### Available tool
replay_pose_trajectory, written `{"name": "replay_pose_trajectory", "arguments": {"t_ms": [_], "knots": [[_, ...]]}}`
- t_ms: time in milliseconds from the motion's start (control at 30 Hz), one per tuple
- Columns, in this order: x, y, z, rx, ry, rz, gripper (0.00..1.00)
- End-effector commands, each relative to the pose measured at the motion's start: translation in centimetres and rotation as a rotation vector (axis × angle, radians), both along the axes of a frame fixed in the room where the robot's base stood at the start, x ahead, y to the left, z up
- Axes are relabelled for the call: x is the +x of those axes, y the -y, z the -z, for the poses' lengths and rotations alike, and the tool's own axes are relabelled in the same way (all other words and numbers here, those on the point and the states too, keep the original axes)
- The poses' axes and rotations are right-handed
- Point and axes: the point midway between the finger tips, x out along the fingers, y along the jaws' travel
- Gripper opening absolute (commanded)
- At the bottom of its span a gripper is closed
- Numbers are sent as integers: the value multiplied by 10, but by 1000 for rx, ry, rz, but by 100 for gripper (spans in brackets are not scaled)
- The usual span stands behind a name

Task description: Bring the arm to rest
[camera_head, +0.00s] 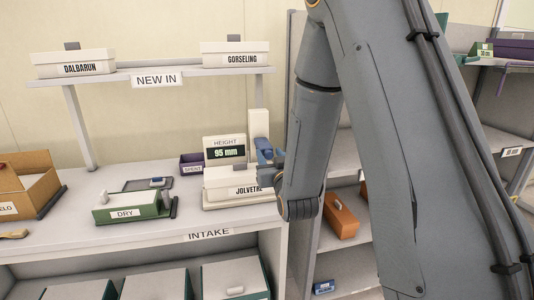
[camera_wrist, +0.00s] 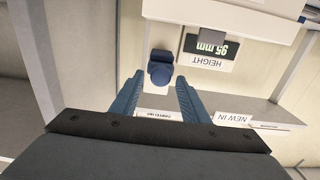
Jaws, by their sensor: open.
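My arm (camera_head: 318,110) reaches down across the right half of the head view, its wrist end in front of the height gauge. My gripper (camera_wrist: 157,92) is open in the wrist view, with two blue fingers apart and nothing between them. In the head view the wrist hides most of it. A blue part (camera_wrist: 160,70) of the gauge shows just beyond the fingertips; it also appears in the head view (camera_head: 264,149). I cannot tell whether the fingers touch it. The gauge display (camera_head: 225,150) reads 95 mm.
The NEW IN shelf (camera_head: 125,77) bears DALBARUN (camera_head: 75,64) and GORSELING (camera_head: 235,55) boxes. A grey rack with an orange box (camera_head: 341,216) stands behind my arm.

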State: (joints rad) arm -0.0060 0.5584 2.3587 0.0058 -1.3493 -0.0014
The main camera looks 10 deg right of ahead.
Motion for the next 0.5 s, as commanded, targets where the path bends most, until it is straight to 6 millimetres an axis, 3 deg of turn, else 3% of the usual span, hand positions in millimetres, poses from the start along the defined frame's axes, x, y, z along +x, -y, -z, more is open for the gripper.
{"name": "replay_pose_trajectory", "arguments": {"t_ms": [200,500], "knots": [[-19,0,0,0,1,0,41],[-20,0,-1,0,1,0,41]]}}
